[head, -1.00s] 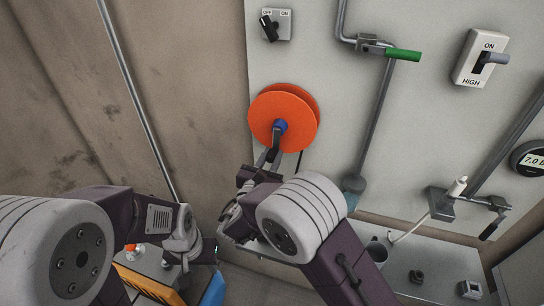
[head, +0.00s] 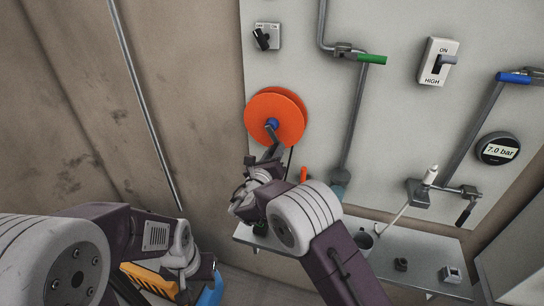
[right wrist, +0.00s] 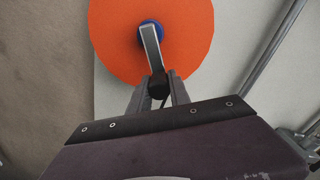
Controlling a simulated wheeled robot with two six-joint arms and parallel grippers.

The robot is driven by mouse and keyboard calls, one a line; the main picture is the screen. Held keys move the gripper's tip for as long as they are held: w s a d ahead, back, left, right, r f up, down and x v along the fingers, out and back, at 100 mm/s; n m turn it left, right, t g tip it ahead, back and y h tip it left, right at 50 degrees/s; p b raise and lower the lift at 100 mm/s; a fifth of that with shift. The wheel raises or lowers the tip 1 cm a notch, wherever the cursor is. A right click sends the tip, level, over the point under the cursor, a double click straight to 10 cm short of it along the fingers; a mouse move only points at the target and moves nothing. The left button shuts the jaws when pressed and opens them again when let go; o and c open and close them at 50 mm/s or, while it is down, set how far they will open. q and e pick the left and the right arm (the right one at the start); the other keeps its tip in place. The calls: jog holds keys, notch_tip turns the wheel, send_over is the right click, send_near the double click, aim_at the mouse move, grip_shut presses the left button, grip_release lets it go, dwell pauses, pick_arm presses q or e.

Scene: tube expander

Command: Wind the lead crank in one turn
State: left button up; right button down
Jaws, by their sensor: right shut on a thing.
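The crank is on an orange double disc (head: 275,108) with a blue hub, mounted on the pale panel. Its grey crank arm (right wrist: 152,48) points down from the hub, and a dark knob (right wrist: 158,83) is at its lower end. My right gripper (right wrist: 159,92) is shut on this knob, with one finger on each side, just below the disc. In the head view the right gripper (head: 266,163) is partly hidden by my own wrist. My left gripper (head: 203,285) is low at the left, away from the crank; its fingers cannot be made out.
The panel holds a black OFF/ON knob (head: 263,39), a green-handled valve (head: 371,59), an ON/HIGH switch (head: 438,62), a blue-handled valve (head: 515,78) and a gauge reading 7.0 bar (head: 497,148). A grey shelf (head: 420,268) is below. A bare wall stands left.

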jog(key=s+d+r+n+p, duration=0.1)
jog(key=d+r+n+p, duration=0.2)
jog(key=n, duration=0.9)
jog(key=shift+r+p, duration=1.2)
jog(key=shift+p, duration=0.85)
jog(key=c, duration=1.2)
grip_release()
jog(key=b+v, duration=0.4)
jog(key=v, duration=0.5)
jog(key=shift+b, duration=0.3)
